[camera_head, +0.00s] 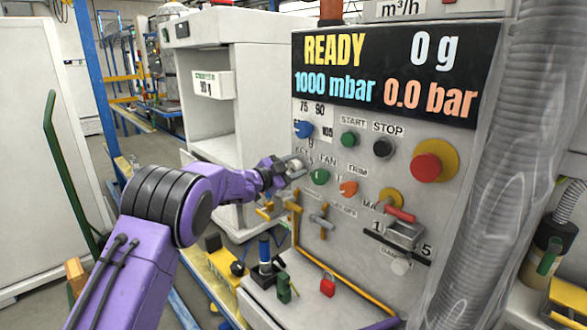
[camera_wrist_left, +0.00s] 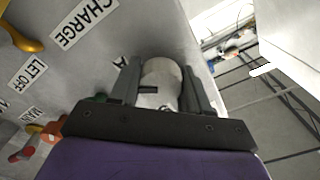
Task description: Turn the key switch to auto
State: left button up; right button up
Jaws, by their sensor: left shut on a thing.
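The key switch (camera_head: 299,161) is a small silvery round knob at the left edge of the grey control panel (camera_head: 340,255), under the partly covered KEY label. My left gripper (camera_head: 294,167) reaches it from the left and is shut on it. In the left wrist view the key switch (camera_wrist_left: 162,80) is a pale cylinder with a short dark slot, between the two dark fingers. The slot lies roughly level in that picture. The position lettering around the switch is hidden or too small to read, so I cannot tell its setting. My right gripper is not in view.
A green FAN knob (camera_head: 319,177) and an orange TRIM knob (camera_head: 348,188) sit just right of the key switch. A blue knob (camera_head: 303,129) is above. A red emergency button (camera_head: 427,167) and a grey hose (camera_head: 490,190) are farther right. A white cabinet (camera_head: 240,60) stands behind.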

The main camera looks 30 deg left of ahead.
pick_arm(q)
jog(key=o, duration=1)
jog(key=shift+r, duration=0.15)
jog(key=shift+o, duration=0.2)
jog(key=shift+s+a, duration=0.1)
jog(key=shift+s, duration=0.2)
jog(key=b+v, duration=0.2)
jog(key=v, duration=0.8)
jog(key=shift+b, duration=0.4)
